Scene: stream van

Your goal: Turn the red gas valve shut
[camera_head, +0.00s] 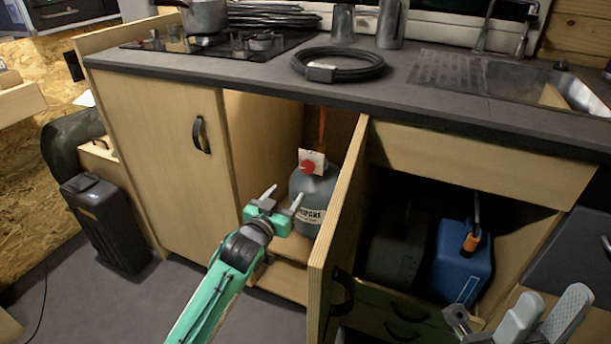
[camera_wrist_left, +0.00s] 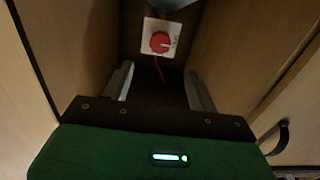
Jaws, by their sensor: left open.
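The red gas valve (camera_head: 307,167) is a round knob on a white plate at the top of a grey propane cylinder (camera_head: 309,190), inside the open cabinet under the counter. In the left wrist view the red knob (camera_wrist_left: 160,42) has a pale pointer mark and sits on its white plate, beyond and between my fingers. My left gripper (camera_head: 283,195) is open and empty at the cabinet opening, in front of and below the valve, apart from it. My right gripper (camera_head: 550,302) is at the bottom right, its fingers apart, far from the valve.
The open cabinet door (camera_head: 340,220) stands just right of the cylinder, and the cabinet's left wall is close too. A blue canister (camera_head: 462,262) sits in the right compartment. A coiled black hose (camera_head: 338,65) lies on the counter. The floor at left holds a black case (camera_head: 105,222).

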